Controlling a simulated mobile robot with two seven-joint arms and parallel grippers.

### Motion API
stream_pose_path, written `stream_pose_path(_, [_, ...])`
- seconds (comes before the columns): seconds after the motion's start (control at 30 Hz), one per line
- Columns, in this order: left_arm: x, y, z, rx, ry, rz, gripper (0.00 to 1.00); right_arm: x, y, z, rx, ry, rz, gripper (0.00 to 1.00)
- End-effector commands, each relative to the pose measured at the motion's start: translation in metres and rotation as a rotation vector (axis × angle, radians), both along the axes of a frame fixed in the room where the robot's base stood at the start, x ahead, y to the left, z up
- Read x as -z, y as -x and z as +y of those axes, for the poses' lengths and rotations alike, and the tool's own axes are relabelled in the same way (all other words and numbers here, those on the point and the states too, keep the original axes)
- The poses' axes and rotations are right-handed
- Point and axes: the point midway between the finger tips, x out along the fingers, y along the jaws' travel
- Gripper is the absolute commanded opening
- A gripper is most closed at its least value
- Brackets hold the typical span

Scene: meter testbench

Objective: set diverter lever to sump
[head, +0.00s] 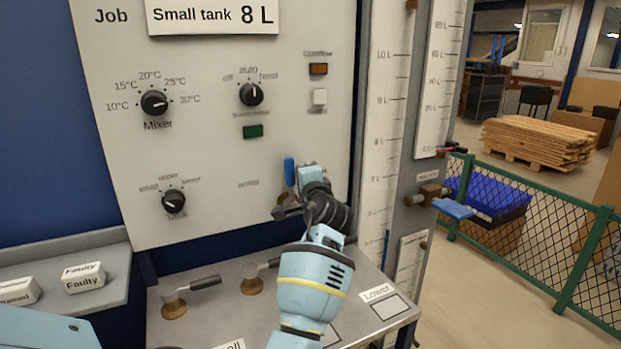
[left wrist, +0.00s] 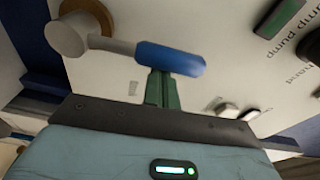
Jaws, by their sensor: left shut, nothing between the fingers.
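A lever with a blue handle (head: 289,171) is on the lower right of the light panel, its handle pointing up. In the left wrist view the blue handle (left wrist: 170,59) joins a grey stem and a brass-coloured hub (left wrist: 66,35). My left gripper (head: 302,180) is at the panel, just right of this handle. Its fingers (left wrist: 159,80) are shut with nothing between them, and their tips are close beside the handle; I cannot tell if they touch. The wrist partly covers the lever's hub in the head view. The lever's label is unreadable. My right gripper is out of view.
Another blue-handled valve (head: 452,208) sticks out right of the gauges. A green fence (head: 530,240) stands right.

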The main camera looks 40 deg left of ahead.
Motion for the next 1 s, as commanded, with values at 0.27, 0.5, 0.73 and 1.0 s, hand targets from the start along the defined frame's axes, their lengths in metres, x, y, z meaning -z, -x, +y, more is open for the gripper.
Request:
stream_pose_path(0.27, [0.002, 0.022, 0.009, -0.002, 0.091, -0.219, 0.0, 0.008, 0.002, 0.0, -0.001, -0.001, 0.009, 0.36])
stream_pose_path(0.5, [0.005, 0.034, 0.014, 0.0, 0.147, -0.353, 0.0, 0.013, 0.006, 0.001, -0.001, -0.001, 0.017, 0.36])
stream_pose_path(0.73, [0.006, 0.041, 0.016, 0.0, 0.178, -0.423, 0.0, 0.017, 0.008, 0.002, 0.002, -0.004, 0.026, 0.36])
stream_pose_path(1.0, [0.005, 0.043, 0.018, -0.001, 0.186, -0.447, 0.0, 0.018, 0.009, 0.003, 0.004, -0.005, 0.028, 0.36])
